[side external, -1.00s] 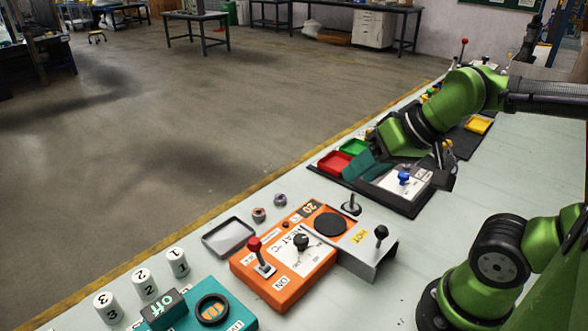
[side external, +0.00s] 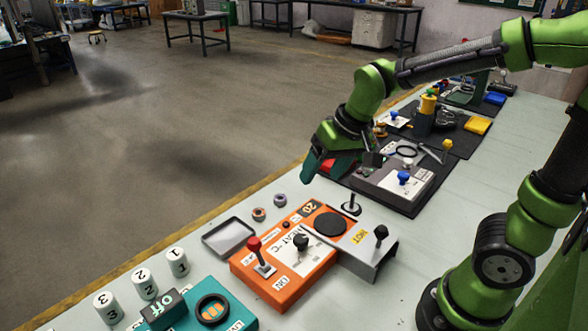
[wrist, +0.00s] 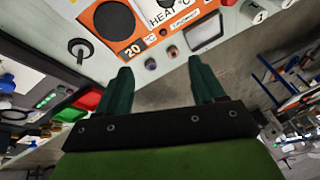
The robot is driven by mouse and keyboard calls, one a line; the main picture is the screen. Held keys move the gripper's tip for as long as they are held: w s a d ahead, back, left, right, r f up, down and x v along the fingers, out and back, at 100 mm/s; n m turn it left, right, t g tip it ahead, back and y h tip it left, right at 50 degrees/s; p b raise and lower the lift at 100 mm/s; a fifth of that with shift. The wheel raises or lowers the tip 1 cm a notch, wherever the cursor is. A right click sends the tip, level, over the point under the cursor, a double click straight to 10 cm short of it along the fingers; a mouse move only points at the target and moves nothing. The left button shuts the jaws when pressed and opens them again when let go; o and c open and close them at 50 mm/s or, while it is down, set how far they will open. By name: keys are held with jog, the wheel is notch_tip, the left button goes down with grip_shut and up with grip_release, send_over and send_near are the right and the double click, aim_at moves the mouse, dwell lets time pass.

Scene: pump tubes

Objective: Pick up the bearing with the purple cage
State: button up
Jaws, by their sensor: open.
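The bearing with the purple cage (side external: 279,200) is a small ring lying on the pale table beyond the orange heater. In the wrist view this bearing (wrist: 151,64) is the one farther from the grey tray, and its cage colour is hard to read there. A second bearing with a reddish-brown tint (side external: 259,214) lies close beside it, also in the wrist view (wrist: 172,51). My gripper (side external: 311,178) hangs above the table, behind and right of both bearings. In the wrist view its teal fingers (wrist: 160,68) are spread, with nothing between them.
The orange heater (side external: 284,274) with a red lever stands in front of the bearings. A grey tray (side external: 229,237) lies to their left. The table edge runs close behind.

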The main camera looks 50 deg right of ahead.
jog(key=w+d+f+h, duration=0.2)
jog(key=w+d+f, duration=0.15)
jog(key=w, duration=0.45)
send_over(279, 199)
jog(key=s, duration=0.3)
jog(key=shift+h, duration=0.3)
jog(key=f, duration=1)
jog(key=shift+s+a+f, duration=0.2)
jog(key=shift+a+x, duration=0.15)
jog(key=shift+x, duration=1.25)
jog(key=shift+a+x, duration=0.2)
jog(key=shift+x, duration=1.25)
jog(key=shift+w, duration=0.1)
jog(key=c, duration=1.1)
jog(key=shift+c, duration=0.3)
